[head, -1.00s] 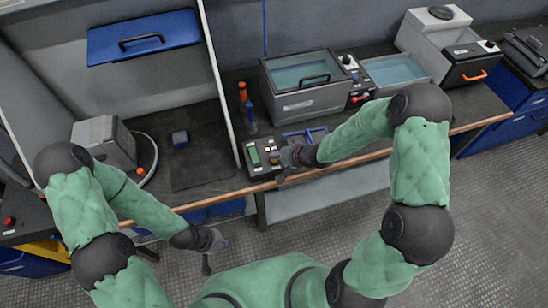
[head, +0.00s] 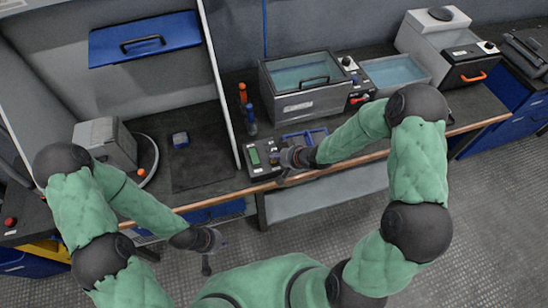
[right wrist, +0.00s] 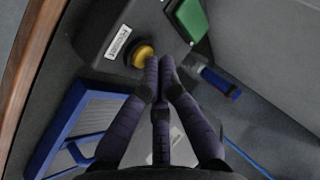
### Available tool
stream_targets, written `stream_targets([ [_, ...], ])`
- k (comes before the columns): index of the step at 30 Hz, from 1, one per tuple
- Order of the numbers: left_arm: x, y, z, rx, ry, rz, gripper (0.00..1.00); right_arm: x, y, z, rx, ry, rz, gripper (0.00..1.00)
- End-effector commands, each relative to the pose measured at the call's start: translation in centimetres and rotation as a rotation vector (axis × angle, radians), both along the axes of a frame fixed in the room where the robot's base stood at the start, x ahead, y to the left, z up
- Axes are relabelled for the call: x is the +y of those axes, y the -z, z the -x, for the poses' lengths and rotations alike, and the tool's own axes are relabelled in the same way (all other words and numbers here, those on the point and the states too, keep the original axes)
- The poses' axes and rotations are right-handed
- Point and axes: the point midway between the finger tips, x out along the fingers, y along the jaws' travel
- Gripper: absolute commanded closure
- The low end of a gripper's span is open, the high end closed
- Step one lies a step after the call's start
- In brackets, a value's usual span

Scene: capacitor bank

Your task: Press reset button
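The control box (head: 258,153) with a green display sits near the bench's front edge. In the right wrist view its round yellow button (right wrist: 143,55) stands beside a white printed label (right wrist: 118,42), too small to read surely. My right gripper (right wrist: 158,66) has its dark fingers together with nothing between them, tips right beside the button. I cannot tell whether they touch it. In the head view my right gripper (head: 284,168) is over the box's right end and hides part of it. My left gripper (head: 207,262) hangs low before the bench, away from the box; its fingers are unclear.
A blue-framed rack (head: 303,137) lies just behind and right of the box; it also shows in the right wrist view (right wrist: 75,125). Orange and blue handled tools (head: 246,105) stand behind the box. A water bath (head: 304,85) is further back. A dark mat (head: 200,165) lies left of the divider.

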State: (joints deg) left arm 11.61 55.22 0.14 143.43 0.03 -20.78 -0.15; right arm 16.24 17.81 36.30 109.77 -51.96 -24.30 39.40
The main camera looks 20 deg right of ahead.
Motion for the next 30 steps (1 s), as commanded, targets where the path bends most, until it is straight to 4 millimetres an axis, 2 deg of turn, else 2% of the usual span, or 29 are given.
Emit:
stream_targets([
  [14,0.0,-0.7,0.0,0.0,0.0,0.0,1.0,0.0,-0.6,0.0,0.001,0.0,-0.001,1.0],
  [30,0.0,-5.4,0.0,0.0,0.0,0.0,1.0,0.0,-5.0,0.0,0.0,0.001,-0.001,1.0],
])
